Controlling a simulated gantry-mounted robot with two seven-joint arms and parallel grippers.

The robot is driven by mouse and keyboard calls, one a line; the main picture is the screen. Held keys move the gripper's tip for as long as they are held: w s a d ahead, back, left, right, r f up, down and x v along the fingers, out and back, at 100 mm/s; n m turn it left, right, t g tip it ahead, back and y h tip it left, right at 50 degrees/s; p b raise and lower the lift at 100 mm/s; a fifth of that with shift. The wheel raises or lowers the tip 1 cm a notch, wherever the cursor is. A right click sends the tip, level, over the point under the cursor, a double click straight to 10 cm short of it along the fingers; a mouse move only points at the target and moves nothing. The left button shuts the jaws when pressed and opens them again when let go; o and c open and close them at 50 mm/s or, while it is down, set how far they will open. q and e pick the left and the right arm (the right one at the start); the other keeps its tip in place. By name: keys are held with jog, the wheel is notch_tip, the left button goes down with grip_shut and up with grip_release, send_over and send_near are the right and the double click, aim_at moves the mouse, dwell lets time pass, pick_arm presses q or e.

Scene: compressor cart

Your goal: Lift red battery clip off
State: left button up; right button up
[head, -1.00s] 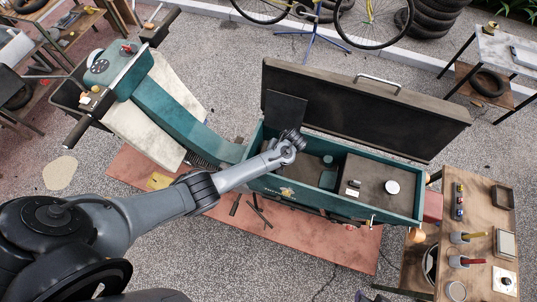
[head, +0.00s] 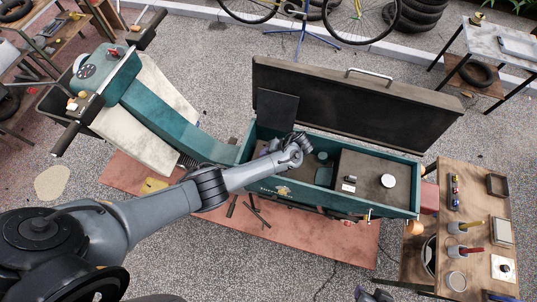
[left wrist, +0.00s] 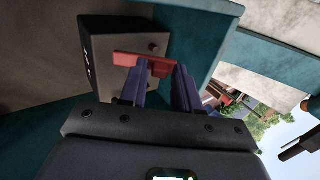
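The red battery clip (left wrist: 128,59) shows in the left wrist view as a red bar at my fingertips, in front of a dark box-shaped battery (left wrist: 105,50) with a round post. My left gripper (left wrist: 162,70) has its two purple fingers apart, with a gap between them. The fingertips overlap the red bar; I cannot tell whether they touch it. In the head view my left gripper (head: 272,146) is down inside the left end of the open teal cart box (head: 300,196), and the arm hides the clip. A dark shape at the bottom edge may be part of my right gripper (head: 374,295).
The box's dark lid (head: 355,105) stands open behind my left gripper. A dark panel (head: 276,118) rises at the box's left end. A brown cover (head: 372,185) fills the right part. A wooden tool table (head: 470,215) stands to the right.

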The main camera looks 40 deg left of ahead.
pick_arm(q)
jog(key=shift+o, duration=0.9)
jog(key=shift+d+r, duration=0.1)
jog(key=v, duration=1)
jog(key=shift+r+b, duration=0.25)
jog(key=shift+b, duration=0.05)
jog(key=shift+d, duration=0.1)
jog(key=shift+c, duration=0.2)
